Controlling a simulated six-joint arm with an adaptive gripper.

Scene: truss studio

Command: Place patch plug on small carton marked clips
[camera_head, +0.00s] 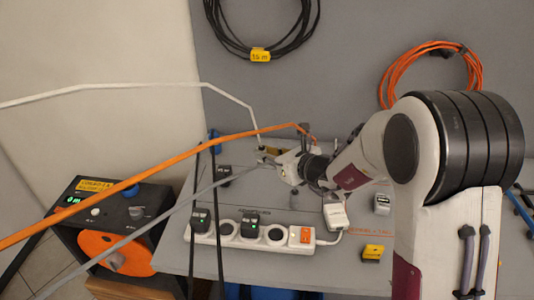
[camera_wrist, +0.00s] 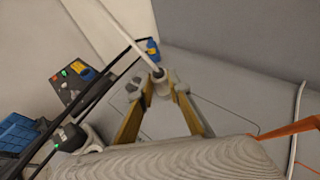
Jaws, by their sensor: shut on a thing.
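My gripper (camera_head: 264,155) is over the back left part of the grey table. The white cable (camera_head: 228,93) runs from the plug up and off to the left. The fingers hide part of the plug. I cannot make out any carton marked clips. A small yellow and black block (camera_head: 372,252) lies at the front right of the table, its marking too small to read.
A white power strip (camera_head: 262,240) with black adapters spans the table's middle. An orange cable (camera_head: 150,165) and grey cable cross in front of the table. A control box with an orange reel (camera_head: 112,252) stands left. Coiled cables hang on the back wall.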

